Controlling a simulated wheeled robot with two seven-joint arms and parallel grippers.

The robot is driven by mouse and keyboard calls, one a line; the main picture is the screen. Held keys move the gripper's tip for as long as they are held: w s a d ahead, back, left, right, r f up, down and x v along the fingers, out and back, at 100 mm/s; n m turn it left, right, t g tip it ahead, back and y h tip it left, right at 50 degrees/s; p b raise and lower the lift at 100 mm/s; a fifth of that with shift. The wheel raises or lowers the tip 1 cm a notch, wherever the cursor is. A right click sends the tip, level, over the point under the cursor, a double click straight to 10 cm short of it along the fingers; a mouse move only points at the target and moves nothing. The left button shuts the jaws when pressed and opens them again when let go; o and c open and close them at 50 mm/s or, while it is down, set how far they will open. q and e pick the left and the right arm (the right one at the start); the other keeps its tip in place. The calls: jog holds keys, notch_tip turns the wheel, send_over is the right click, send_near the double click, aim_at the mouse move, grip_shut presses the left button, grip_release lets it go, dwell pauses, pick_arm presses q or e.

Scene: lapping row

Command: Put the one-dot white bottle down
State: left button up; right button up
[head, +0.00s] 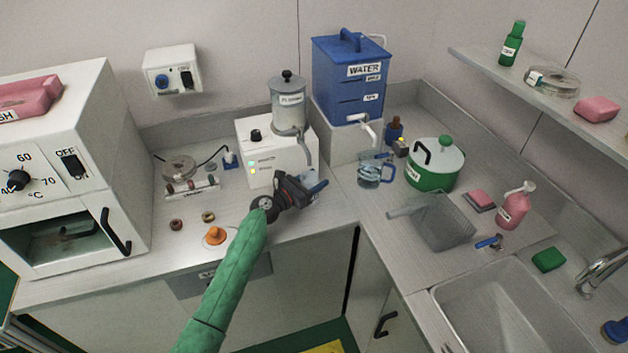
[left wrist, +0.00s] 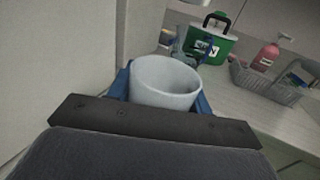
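A white, open-topped round vessel (left wrist: 158,97) sits between the blue fingers of my left gripper (head: 314,186) in the left wrist view. The fingers are against its two sides, so the gripper looks shut on it. I take it for the white bottle; no dot shows on the part I see. In the head view the gripper is over the counter in front of the white dispenser (head: 262,152), and the bottle is hidden behind it. I cannot tell whether the bottle's base touches the counter. My right gripper is not in view.
A clear jug (head: 370,172) and a green pot (head: 436,168) stand to the right, before the blue water tank (head: 345,85). A grey basket (head: 440,220) lies near the sink (head: 500,305). An orange-knobbed item (head: 215,236) and small rings are left of the gripper.

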pick_arm(q)
jog(key=o, duration=0.4)
jog(key=shift+o, duration=0.2)
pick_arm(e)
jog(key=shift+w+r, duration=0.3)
pick_arm(q)
jog(key=shift+r, duration=0.15)
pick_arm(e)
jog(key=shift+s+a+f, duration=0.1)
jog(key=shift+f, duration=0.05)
pick_arm(q)
jog(key=shift+s+a, duration=0.35)
jog(key=shift+a, duration=0.1)
jog(key=b+v, duration=0.2)
jog(key=v, duration=0.7)
jog(key=shift+s+a, duration=0.25)
jog(key=shift+s+a+b, duration=0.3)
jog(key=shift+s+a, duration=0.1)
jog(key=shift+a, duration=0.05)
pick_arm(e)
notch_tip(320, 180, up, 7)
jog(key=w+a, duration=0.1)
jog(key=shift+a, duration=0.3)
